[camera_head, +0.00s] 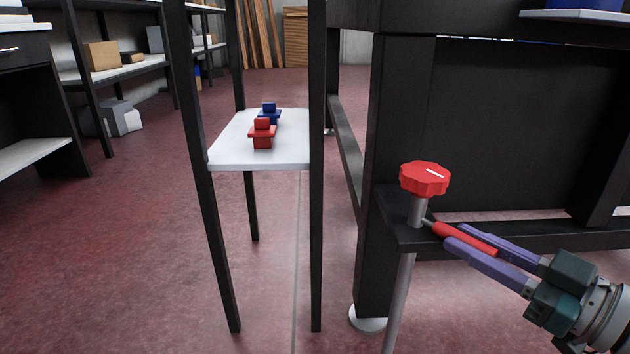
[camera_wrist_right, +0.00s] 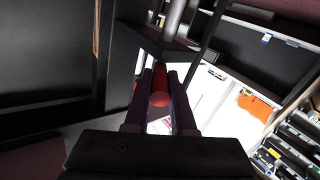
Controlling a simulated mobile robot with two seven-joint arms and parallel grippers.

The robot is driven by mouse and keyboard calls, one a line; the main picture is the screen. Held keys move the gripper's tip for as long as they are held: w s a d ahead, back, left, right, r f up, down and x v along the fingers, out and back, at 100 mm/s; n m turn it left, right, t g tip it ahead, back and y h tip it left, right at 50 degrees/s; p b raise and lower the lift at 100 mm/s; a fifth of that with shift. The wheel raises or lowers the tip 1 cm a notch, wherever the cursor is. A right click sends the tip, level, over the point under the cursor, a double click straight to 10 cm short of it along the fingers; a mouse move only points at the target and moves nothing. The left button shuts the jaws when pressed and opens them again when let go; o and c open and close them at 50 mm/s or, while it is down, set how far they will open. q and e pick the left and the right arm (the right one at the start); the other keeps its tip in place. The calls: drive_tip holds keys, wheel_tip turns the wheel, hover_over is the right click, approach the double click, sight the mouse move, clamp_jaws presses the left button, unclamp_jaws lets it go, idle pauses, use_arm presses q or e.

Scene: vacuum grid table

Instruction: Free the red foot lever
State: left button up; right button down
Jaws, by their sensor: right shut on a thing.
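The red foot lever (camera_head: 470,239) sticks out to the right from a metal post below a red knob (camera_head: 425,179), at the corner of the black table frame. My right gripper (camera_head: 462,243) comes in from the right and is shut on the lever, one purple finger on each side of it. In the right wrist view the lever's rounded red end (camera_wrist_right: 160,98) sits between the two fingers. My left gripper is not in view.
A narrow stand with a white shelf (camera_head: 230,146) is left of the table and holds a red clamp-like part (camera_head: 262,134) and a blue one (camera_head: 269,112). A levelling foot (camera_head: 367,318) stands under the table leg. Red floor is open at left.

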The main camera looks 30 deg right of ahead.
drive_tip(key=shift+d, duration=0.1)
idle(0.4)
drive_tip(key=c, duration=0.8)
unclamp_jaws()
drive_tip(key=shift+o, duration=0.2)
drive_tip(key=s+d+p, duration=0.1)
drive_tip(key=s+p, duration=0.1)
drive_tip(key=s, duration=0.7)
drive_tip(key=shift+s+d+p, duration=0.3)
drive_tip(key=shift+s+d, duration=0.1)
drive_tip(key=shift+c, duration=0.2)
